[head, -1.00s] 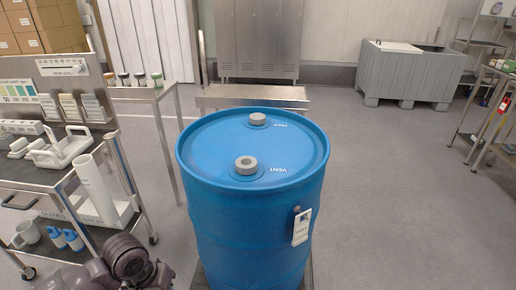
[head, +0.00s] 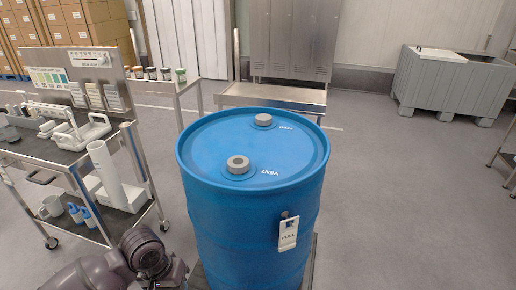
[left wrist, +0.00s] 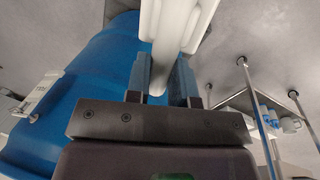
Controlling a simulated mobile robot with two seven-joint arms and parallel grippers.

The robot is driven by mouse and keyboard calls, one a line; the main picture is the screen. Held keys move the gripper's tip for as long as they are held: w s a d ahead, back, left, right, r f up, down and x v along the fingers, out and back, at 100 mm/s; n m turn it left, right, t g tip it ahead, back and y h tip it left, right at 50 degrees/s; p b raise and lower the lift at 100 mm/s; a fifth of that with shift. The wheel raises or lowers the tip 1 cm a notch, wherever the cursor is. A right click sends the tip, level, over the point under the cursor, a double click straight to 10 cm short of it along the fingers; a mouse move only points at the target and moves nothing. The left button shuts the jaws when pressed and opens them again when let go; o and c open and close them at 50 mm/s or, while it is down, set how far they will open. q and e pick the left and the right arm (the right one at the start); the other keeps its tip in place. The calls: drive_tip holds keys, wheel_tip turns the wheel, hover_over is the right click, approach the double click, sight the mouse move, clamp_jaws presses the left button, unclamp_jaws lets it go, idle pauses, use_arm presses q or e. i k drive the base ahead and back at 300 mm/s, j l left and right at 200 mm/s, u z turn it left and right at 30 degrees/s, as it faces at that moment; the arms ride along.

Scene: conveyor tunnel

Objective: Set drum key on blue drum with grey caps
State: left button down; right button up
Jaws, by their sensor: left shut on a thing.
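The blue drum (head: 250,225) stands upright in the middle of the head view. Two grey caps sit on its lid, a near one (head: 238,165) beside the word VENT and a far one (head: 263,120). In the left wrist view my left gripper (left wrist: 162,76) is shut on a white tool (left wrist: 176,28), seemingly the drum key, whose outer end runs out of the picture. The drum's blue side (left wrist: 85,85) shows beside it at the left. In the head view only my left arm shows, low and left of the drum; the gripper is hidden. My right gripper is out of view.
A steel cart (head: 85,222) with white ware stands left of the drum. Behind are a side table (head: 190,84) with small jars, a low steel bench (head: 270,97) and a grey bin (head: 455,85). The floor right of the drum is clear.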

sight(226, 144)
drive_tip(key=i+l+u, duration=0.1)
drive_tip(key=l, duration=0.65)
drive_tip(key=i+l+u, duration=0.1)
drive_tip(key=l, duration=0.65)
